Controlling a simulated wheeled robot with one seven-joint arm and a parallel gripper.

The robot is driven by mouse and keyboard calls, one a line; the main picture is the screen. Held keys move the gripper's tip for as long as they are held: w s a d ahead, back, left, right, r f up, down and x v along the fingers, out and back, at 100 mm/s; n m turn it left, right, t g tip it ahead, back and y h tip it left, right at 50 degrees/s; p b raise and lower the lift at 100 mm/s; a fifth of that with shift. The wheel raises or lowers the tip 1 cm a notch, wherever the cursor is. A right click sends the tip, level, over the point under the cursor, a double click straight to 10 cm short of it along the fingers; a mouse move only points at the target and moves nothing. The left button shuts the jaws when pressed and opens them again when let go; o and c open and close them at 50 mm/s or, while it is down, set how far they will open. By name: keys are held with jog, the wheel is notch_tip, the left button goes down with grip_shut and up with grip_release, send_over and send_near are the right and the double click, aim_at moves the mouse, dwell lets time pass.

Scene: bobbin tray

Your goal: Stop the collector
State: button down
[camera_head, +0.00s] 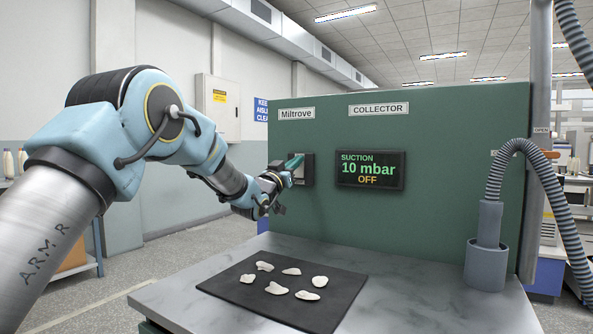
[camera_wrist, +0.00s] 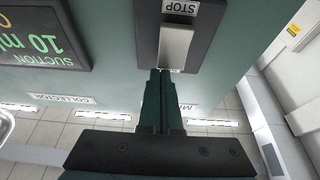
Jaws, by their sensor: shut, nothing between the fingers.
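The collector is a green panel (camera_head: 440,125) with a "COLLECTOR" label and a dark display (camera_head: 370,169) reading "SUCTION 10 mbar OFF". A dark switch plate (camera_head: 307,170) is left of the display, partly hidden by my gripper (camera_head: 296,162). In the wrist view, upside down, the plate carries a pale grey rocker (camera_wrist: 175,46) and a "STOP" label (camera_wrist: 180,7). My gripper (camera_wrist: 160,74) is shut and empty, its green fingertips at the rocker's end away from "STOP". Whether they touch it I cannot tell.
A black mat (camera_head: 285,288) with several white pieces lies on the grey worktop (camera_head: 180,295). A grey hose (camera_head: 515,150) runs into a holder (camera_head: 486,262) at the right, beside a metal post (camera_head: 538,120). The worktop between mat and holder is clear.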

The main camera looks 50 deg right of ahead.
jog(key=shift+f, duration=0.1)
notch_tip(320, 180, up, 4)
jog(key=shift+d+f+p, duration=0.1)
jog(key=shift+f+p, duration=0.05)
jog(key=shift+p, duration=0.45)
jog(key=r+b+v, duration=0.1)
jog(key=b+v, duration=0.1)
jog(key=v, duration=0.8)
jog(key=shift+b, duration=0.35)
jog(key=shift+w, duration=0.1)
